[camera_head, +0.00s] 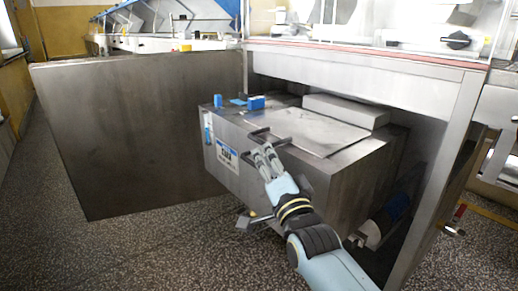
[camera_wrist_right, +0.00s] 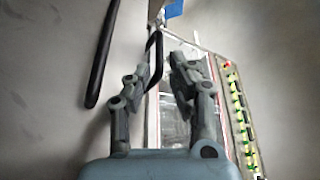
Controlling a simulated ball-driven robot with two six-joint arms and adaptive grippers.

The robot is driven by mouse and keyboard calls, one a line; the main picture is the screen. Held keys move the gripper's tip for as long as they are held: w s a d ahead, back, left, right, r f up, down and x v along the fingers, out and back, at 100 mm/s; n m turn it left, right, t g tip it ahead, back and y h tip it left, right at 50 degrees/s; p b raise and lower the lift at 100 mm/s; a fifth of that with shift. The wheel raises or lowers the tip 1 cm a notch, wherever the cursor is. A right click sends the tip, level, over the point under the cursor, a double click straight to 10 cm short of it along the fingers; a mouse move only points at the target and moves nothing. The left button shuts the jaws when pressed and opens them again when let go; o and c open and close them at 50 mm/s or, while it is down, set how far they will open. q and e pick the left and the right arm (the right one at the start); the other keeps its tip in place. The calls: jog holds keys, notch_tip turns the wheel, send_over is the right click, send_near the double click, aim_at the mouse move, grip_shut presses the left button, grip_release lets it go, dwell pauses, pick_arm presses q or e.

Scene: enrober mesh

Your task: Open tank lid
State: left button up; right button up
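The tank (camera_head: 340,188) is a grey metal box under the machine frame. Its flat metal lid (camera_head: 318,130) lies level and closed on top. A black bar handle (camera_head: 262,132) sits at the lid's near left edge. My right gripper (camera_head: 263,150) is at the tank's front top edge, just in front of the handle. In the right wrist view, the fingers of this gripper (camera_wrist_right: 170,60) are apart, with a thin bent black bar (camera_wrist_right: 154,48) close to the left fingertip. Whether they touch I cannot tell. My left gripper is not in view.
A large metal door panel (camera_head: 140,130) stands open left of the tank. Blue fittings (camera_head: 256,103) and a raised grey block (camera_head: 346,110) are on the tank top. The machine frame (camera_head: 400,80) overhangs behind and right. Speckled floor (camera_head: 160,250) is clear at front left.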

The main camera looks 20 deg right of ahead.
aim_at(260, 141)
jog(key=b+x, duration=0.1)
jog(key=x, duration=0.3)
jog(key=shift+w, duration=0.35)
jog(key=shift+w+r, duration=0.1)
jog(key=shift+w, duration=0.5)
jog(key=shift+w+r, duration=0.1)
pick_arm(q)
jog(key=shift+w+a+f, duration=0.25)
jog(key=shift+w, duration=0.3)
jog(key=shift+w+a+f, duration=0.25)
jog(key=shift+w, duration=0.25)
pick_arm(e)
grip_shut()
